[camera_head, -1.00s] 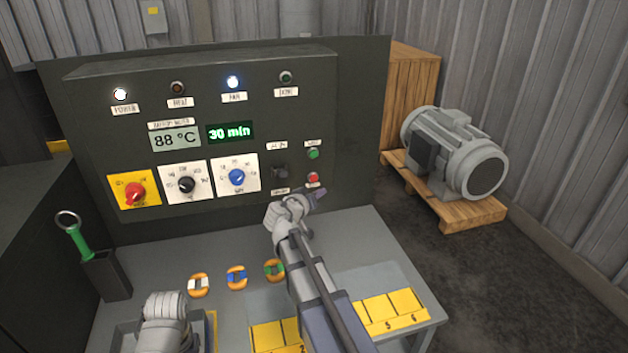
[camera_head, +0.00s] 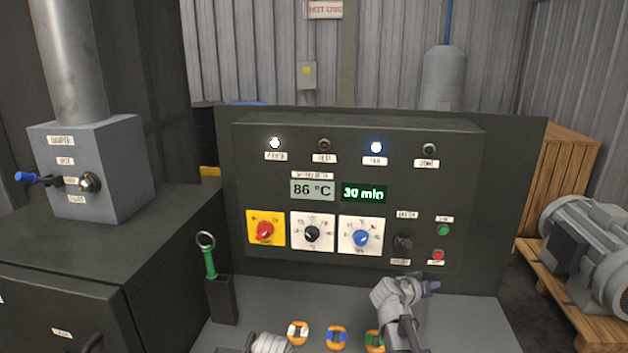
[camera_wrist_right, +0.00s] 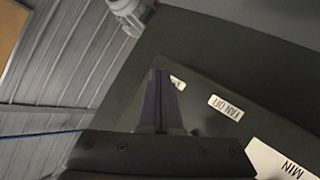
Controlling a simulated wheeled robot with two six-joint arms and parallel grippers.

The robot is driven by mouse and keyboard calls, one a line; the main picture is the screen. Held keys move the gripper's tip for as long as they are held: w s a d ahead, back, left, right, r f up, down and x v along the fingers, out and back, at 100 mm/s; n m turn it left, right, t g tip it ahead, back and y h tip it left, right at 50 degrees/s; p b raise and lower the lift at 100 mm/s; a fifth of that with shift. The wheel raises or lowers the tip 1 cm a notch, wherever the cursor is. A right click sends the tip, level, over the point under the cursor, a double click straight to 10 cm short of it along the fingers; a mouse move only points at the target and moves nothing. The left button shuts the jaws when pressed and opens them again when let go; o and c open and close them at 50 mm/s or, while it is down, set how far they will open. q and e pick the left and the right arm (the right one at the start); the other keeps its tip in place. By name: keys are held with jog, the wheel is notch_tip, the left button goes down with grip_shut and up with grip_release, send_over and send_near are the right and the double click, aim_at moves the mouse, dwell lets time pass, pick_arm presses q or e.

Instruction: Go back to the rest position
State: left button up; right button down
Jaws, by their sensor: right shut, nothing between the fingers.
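My right gripper (camera_head: 431,287) is in front of the lower right part of the dark control panel (camera_head: 285,225), below the red button (camera_head: 438,256) and apart from it. In the right wrist view its two dark fingers (camera_wrist_right: 160,78) are closed together with nothing between them. A label reading FAN OFF (camera_wrist_right: 226,107) shows upside down beyond them. A grey part of my left arm shows at the bottom edge of the head view; the left gripper is out of view.
Orange rings (camera_head: 298,333) with coloured bands lie on the grey bench (camera_head: 470,310). A green-handled tool (camera_head: 209,262) stands in a dark holder at the left. A damper box (camera_head: 100,165) with a pipe is farther left. A motor (camera_head: 590,240) sits on a pallet at right.

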jog(key=s+a+f+n+g+y, duration=0.2)
jog(key=s+a+f+n+y, duration=0.1)
jog(key=s+a, duration=0.5)
jog(key=s+a+f+n+g+y, duration=0.3)
jog(key=s+a+f, duration=0.3)
jog(key=a, duration=0.7)
jog(key=s+a+f+n+g+y, duration=0.2)
jog(key=s+a+f+n+y, duration=0.1)
jog(key=s+a, duration=0.7)
jog(key=shift+s+a+f+y+b, duration=0.15)
jog(key=shift+a+f+y+b, duration=0.25)
jog(key=shift+a+f, duration=0.45)
